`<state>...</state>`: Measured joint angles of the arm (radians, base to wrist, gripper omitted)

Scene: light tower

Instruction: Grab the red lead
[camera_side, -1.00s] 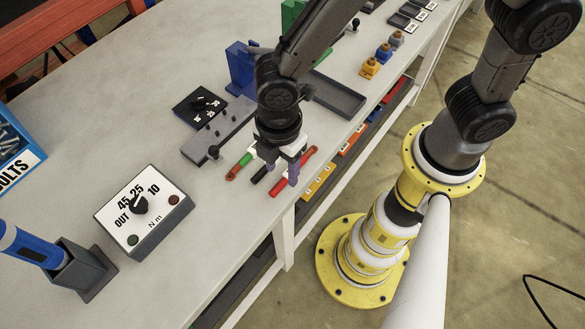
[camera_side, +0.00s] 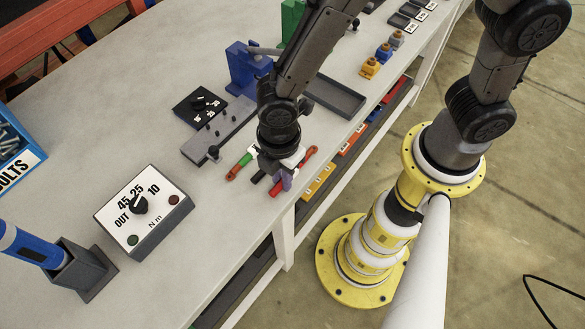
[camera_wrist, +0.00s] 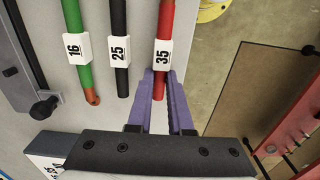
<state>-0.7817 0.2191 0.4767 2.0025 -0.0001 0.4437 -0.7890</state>
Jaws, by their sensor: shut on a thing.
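The red lead (camera_wrist: 165,22) lies on the bench beside the green lead (camera_wrist: 73,18) and the black lead (camera_wrist: 119,18). It carries a white tag marked 35 (camera_wrist: 162,54). My gripper (camera_wrist: 160,76) is shut on the red lead just below that tag, its purple fingers on either side. In the side view the red lead (camera_side: 308,154) shows near the front edge of the bench, and my gripper (camera_side: 282,181) is low over it and hides part of it. The tags on the other leads read 16 (camera_wrist: 75,48) and 25 (camera_wrist: 120,50).
A grey rail (camera_side: 222,130) with black knobs lies behind the leads. A dark tray (camera_side: 338,97) is to the right. The bench's front edge is close to the red lead.

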